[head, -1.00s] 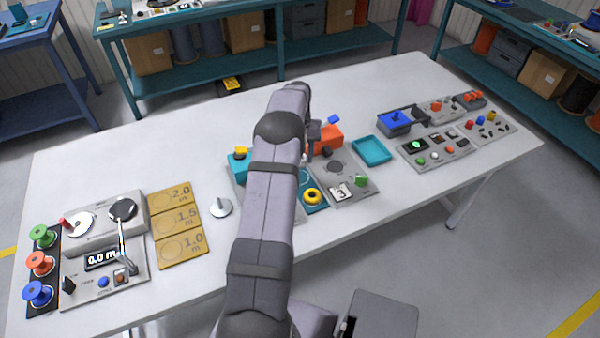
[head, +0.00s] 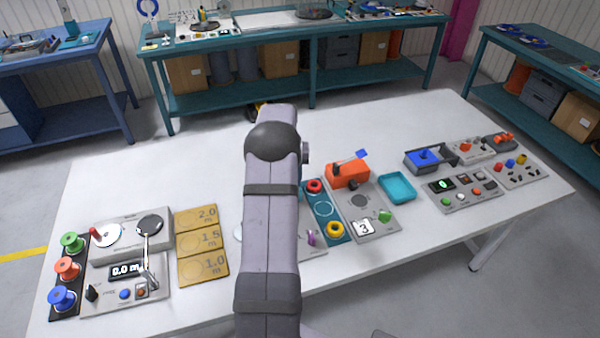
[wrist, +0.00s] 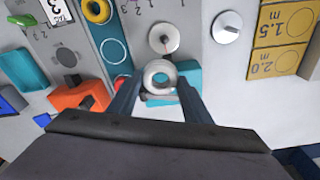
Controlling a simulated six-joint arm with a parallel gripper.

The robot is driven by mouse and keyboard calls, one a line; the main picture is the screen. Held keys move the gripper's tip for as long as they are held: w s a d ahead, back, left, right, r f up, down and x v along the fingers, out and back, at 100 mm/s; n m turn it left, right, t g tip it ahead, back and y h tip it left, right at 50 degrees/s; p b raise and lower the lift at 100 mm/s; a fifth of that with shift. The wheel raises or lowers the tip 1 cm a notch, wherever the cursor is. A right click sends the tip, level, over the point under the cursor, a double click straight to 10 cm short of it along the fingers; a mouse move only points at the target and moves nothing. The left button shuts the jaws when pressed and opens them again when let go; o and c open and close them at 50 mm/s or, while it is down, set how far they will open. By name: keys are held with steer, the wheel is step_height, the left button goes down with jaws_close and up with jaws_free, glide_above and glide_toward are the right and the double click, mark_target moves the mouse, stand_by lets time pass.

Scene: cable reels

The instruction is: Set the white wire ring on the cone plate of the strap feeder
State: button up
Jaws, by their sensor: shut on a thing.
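The white wire ring (wrist: 160,75) is between the fingers of my gripper (wrist: 158,82) in the wrist view, and the gripper is shut on it. The ring is above a teal device (wrist: 188,72) on a grey panel. A round silver plate with a dark centre (wrist: 163,38) lies just beyond the ring on that panel, apart from it; it looks like the cone plate of the strap feeder. In the head view my arm hides the gripper, the ring and this plate.
A teal tray beside the panel holds a red ring (head: 314,186), a yellow ring (head: 335,229) and an empty circle (head: 323,208) between them. An orange device (head: 347,174) stands to its right. Another silver disc with a knob (wrist: 227,27) lies by the yellow length cards (head: 202,245).

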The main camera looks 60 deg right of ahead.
steer(key=shift+s+a+f+m, duration=0.2)
steer(key=shift+a+f+m, duration=0.25)
steer(key=shift+f, duration=0.25)
steer(key=shift+s+a+f+m, duration=0.25)
steer(key=shift+a+f+m, duration=0.1)
steer(key=shift+a+f, duration=0.3)
steer(key=shift+s+a+f+m, duration=0.2)
steer(key=shift+a+f+m, duration=0.25)
steer(key=shift+f, duration=0.25)
steer(key=shift+f+b, duration=1.55)
steer(key=shift+f, duration=0.75)
steer(key=shift+f, duration=0.1)
steer(key=shift+f+b, duration=0.95)
steer(key=shift+f, duration=0.3)
steer(key=o, duration=1.1)
